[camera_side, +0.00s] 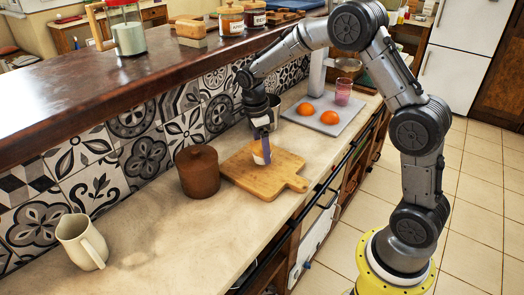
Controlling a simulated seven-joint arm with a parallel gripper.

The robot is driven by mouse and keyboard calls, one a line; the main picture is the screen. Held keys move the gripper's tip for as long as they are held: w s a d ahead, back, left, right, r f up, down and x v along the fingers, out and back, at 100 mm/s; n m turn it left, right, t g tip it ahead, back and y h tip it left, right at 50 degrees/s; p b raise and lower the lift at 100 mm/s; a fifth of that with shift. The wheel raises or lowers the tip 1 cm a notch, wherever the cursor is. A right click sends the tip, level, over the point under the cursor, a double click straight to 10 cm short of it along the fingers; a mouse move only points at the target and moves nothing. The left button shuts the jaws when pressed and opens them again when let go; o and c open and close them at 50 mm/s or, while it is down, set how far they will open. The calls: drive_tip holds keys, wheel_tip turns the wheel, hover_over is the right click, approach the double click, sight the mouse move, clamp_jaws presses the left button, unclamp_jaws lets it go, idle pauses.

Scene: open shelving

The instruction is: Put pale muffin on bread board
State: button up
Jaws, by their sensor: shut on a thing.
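The bread board (240,172) is a light wooden board with a handle, lying flat on the counter. My gripper (264,151) points down over the back middle of the board. It is shut on a small pale thing, which looks like the pale muffin (258,159). The fingers hide much of the muffin. It is low over the board, and I cannot tell whether it touches the wood.
A brown lidded canister (198,173) stands close to the board's left side. A grey tray (325,120) with two orange round things and a pink glass (343,92) lies behind it. A cream jug (80,242) stands at front left. A raised dark shelf (110,75) runs along the tiled wall.

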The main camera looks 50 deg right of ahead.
drive_tip(key=shift+f, duration=0.6)
drive_tip(key=shift+f, duration=0.1)
drive_tip(key=o, duration=1.2)
